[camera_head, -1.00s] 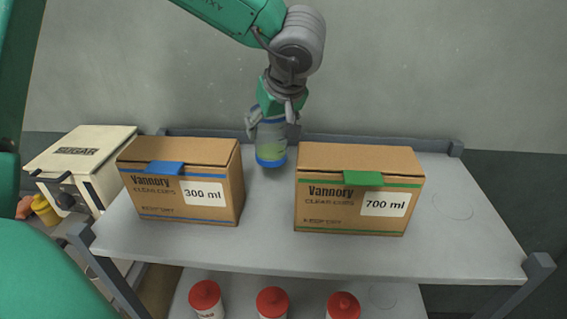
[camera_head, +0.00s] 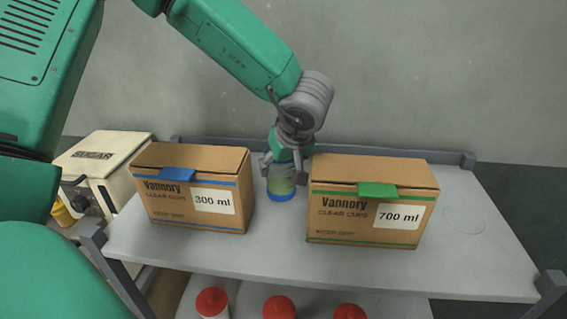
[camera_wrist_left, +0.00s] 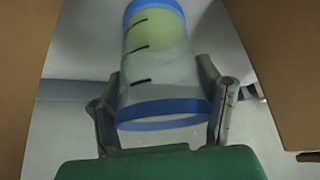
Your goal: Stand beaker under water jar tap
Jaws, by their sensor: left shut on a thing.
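The beaker (camera_head: 281,185) is clear with blue bands at both ends and dark level marks. It stands between the two cardboard boxes on the grey shelf, or just above it; I cannot tell if its base touches. My left gripper (camera_head: 286,168) comes down from above and is shut on the beaker. In the left wrist view the beaker (camera_wrist_left: 157,70) lies between the two fingers of my left gripper (camera_wrist_left: 165,108), with something yellow-green seen at its far end. The water jar and its tap are not in view. My right gripper is not in view.
A cream SUGAR machine (camera_head: 103,168) stands further left. Red-capped bottles (camera_head: 279,307) are on the lower shelf. The upper shelf's right end (camera_head: 468,235) is clear.

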